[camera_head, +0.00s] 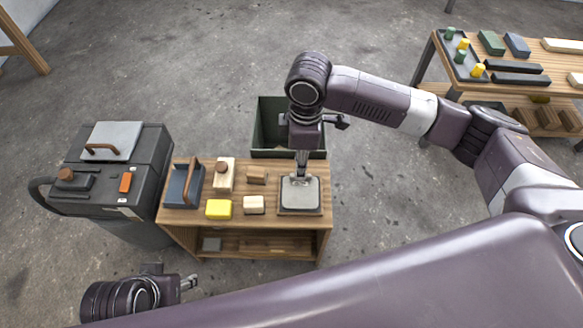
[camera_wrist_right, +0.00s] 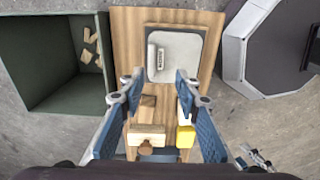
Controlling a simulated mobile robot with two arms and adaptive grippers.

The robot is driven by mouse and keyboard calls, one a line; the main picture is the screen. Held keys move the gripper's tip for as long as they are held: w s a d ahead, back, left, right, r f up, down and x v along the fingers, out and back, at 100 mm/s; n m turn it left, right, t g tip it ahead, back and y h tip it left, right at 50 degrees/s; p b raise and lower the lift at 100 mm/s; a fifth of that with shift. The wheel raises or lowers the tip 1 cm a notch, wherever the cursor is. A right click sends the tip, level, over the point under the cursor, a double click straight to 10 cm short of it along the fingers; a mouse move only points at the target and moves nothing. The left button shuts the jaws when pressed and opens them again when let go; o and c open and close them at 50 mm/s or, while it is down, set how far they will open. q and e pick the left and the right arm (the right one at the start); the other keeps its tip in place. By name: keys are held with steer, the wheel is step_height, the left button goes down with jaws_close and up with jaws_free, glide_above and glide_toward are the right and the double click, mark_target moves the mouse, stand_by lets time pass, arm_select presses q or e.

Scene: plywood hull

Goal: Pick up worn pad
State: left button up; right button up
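A grey square pad (camera_head: 299,194) lies flat in a wood-edged frame at the right end of the small wooden cart top. I take it for the worn pad. It also shows in the right wrist view (camera_wrist_right: 186,52), with a pale strip bearing a dark label near its left edge. My right gripper (camera_head: 301,178) points down over the pad in the head view. In the wrist view its two blue fingers (camera_wrist_right: 159,82) are spread apart with nothing between them. My left gripper (camera_head: 190,282) is low at the left, away from the cart; its fingers are too small to judge.
The cart (camera_head: 245,222) also holds a yellow block (camera_head: 218,209), a pale block (camera_head: 253,205), a wooden-handled tool (camera_head: 184,185) and other blocks. A dark green bin (camera_wrist_right: 40,65) with wooden pieces stands beside it. A grey machine (camera_head: 115,165) stands left; a table is at right.

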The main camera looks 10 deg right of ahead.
mark_target(300, 191)
steer(key=shift+w+d+r, duration=0.25)
steer(key=shift+w+d, duration=0.2)
steer(key=shift+w, duration=0.05)
steer(key=shift+w+d+f, duration=0.1)
steer(key=shift+w+f, duration=0.05)
steer(key=f+b, duration=0.1)
steer(key=f, duration=0.1)
steer(key=f+b, duration=0.1)
steer(key=a+f, duration=0.1)
steer(key=f, duration=0.1)
steer(key=shift+f+b, duration=0.35)
steer(key=shift+b, duration=0.05)
steer(key=shift+d+f, duration=0.1)
steer(key=shift+f, duration=0.65)
arm_select(q)
steer(key=shift+w+d+r+t, duration=0.1)
steer(key=shift+w+d+t, duration=0.2)
steer(key=shift+w, duration=0.45)
steer(key=shift+w+d+t, duration=0.15)
steer(key=shift+w+t, duration=0.3)
steer(key=shift+w, duration=0.35)
steer(key=shift+w+d+r+t, duration=0.1)
steer(key=shift+w+d+t, duration=0.2)
steer(key=shift+w, duration=0.45)
arm_select(e)
jaws_close()
